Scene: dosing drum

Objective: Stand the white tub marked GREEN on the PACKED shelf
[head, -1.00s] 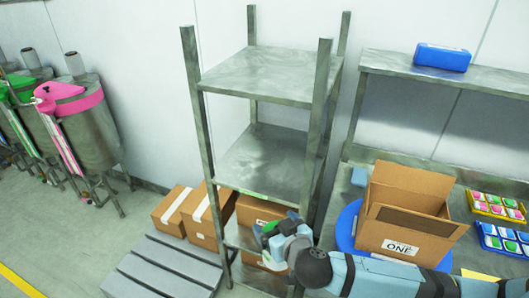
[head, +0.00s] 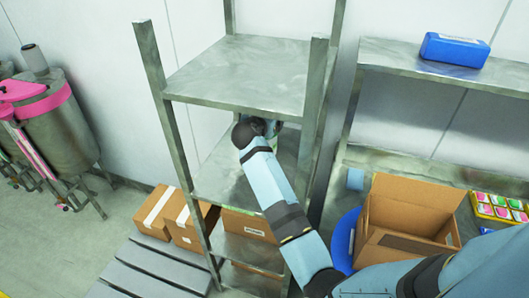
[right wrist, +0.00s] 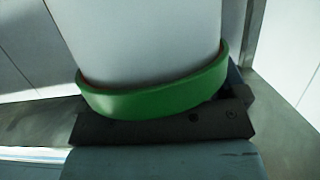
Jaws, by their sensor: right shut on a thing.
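The white tub (right wrist: 140,40) with a green band (right wrist: 155,92) fills the middle of the right wrist view. My right gripper (right wrist: 165,125) is shut on it at the band. In the head view my right arm reaches into the metal rack, and the gripper (head: 272,128) is between the top board (head: 245,75) and the middle board (head: 222,178). There the arm and rack hide most of the gripper and tub. I cannot tell whether the tub touches the board. No PACKED label is readable. My left gripper is not in view.
Rack posts (head: 318,95) stand close around my right arm. Cartons (head: 188,225) sit low by the rack. An open carton (head: 405,205) and a tray of small packs (head: 497,208) are on the right bench. A blue box (head: 455,49) lies on the upper shelf.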

